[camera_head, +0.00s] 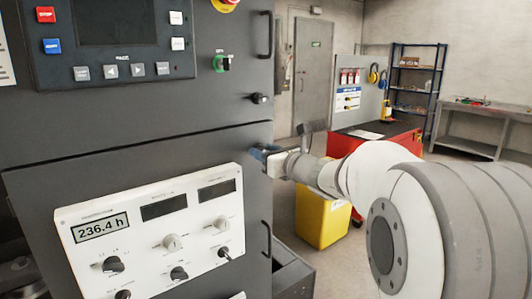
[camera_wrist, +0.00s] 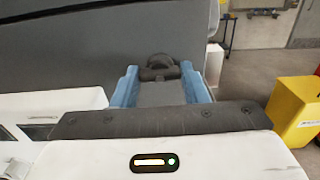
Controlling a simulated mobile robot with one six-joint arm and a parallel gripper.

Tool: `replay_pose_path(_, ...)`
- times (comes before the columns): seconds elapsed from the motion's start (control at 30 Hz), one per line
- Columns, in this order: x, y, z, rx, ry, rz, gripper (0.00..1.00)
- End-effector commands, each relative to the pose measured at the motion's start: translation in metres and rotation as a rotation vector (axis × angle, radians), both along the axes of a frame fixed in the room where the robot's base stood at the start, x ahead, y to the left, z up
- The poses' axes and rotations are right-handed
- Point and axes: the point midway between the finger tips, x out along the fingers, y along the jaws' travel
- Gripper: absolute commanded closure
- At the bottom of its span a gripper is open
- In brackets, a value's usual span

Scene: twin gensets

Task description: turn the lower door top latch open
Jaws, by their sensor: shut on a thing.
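The lower door (camera_head: 150,185) is a dark grey panel below a seam, and it looks closed. In the wrist view its top latch (camera_wrist: 158,66) is a small black piece with a rounded hub and a crosswise bar, between the tips of my blue fingers. My gripper (camera_wrist: 160,76) is shut on this latch, one finger at each side. In the head view my gripper (camera_head: 262,153) reaches in from the right to the door's right edge, just under the seam. There the gripper hides the latch, so its exact angle is hard to tell.
The upper door has a similar black latch (camera_head: 259,98) and a handle (camera_head: 265,35). The lower door's handle (camera_head: 266,238) is below my gripper. A white instrument panel (camera_head: 150,225) juts out at left. A yellow bin (camera_head: 322,218) and a red cabinet (camera_head: 350,142) stand behind my arm.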

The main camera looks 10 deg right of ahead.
Motion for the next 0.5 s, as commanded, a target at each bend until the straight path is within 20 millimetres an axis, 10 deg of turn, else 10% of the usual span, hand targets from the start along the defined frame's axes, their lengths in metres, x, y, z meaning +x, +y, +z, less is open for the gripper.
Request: replay_pose_path(0.5,-0.0002,0.0001,-0.0073,-0.267,-0.128,-0.001,0.83)
